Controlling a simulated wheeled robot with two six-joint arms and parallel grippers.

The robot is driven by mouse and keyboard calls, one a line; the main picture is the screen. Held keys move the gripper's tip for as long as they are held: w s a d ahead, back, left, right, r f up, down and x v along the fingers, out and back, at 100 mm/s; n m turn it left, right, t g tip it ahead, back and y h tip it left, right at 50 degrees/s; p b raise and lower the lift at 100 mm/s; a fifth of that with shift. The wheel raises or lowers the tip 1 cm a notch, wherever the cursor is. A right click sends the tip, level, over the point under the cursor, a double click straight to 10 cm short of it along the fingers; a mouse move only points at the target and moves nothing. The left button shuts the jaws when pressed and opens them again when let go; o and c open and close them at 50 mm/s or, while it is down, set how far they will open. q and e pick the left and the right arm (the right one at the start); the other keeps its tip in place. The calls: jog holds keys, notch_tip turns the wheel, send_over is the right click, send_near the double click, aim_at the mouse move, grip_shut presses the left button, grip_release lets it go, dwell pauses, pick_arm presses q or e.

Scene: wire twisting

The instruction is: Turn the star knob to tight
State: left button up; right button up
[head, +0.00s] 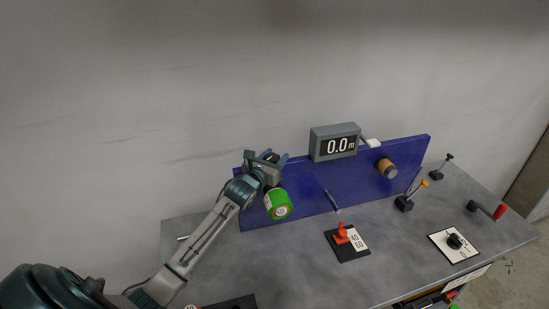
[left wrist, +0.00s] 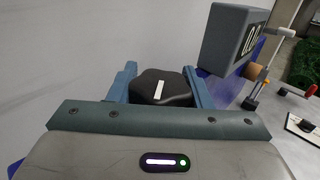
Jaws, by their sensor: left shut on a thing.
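The star knob (left wrist: 160,88) is black and lobed, with a white mark on top, in the left wrist view. My left gripper (left wrist: 158,86) is shut on it, with one blue finger on each side. The white mark stands nearly upright in that view, leaning slightly right. In the head view my left gripper (head: 266,156) is at the upper left end of the blue board (head: 320,191), above a green spool (head: 278,204). The knob is mostly hidden there by the gripper. My right gripper is not in view.
A grey display (head: 335,141) reading 0.0 m stands behind the board. A brown spool (head: 386,168) is on the board's right. A red switch (head: 341,233), a black dial (head: 455,241), a yellow-tipped lever (head: 405,202) and a red-handled crank (head: 499,212) stand on the grey table (head: 385,270).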

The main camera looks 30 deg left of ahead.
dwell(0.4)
pick_arm(q)
jog(key=o, duration=1)
jog(key=shift+s, duration=0.1)
jog(key=shift+s+f, duration=0.1)
jog(key=shift+s, duration=0.15)
jog(key=s+b, duration=0.5)
jog(key=s, duration=0.5)
jog(key=shift+d, duration=0.35)
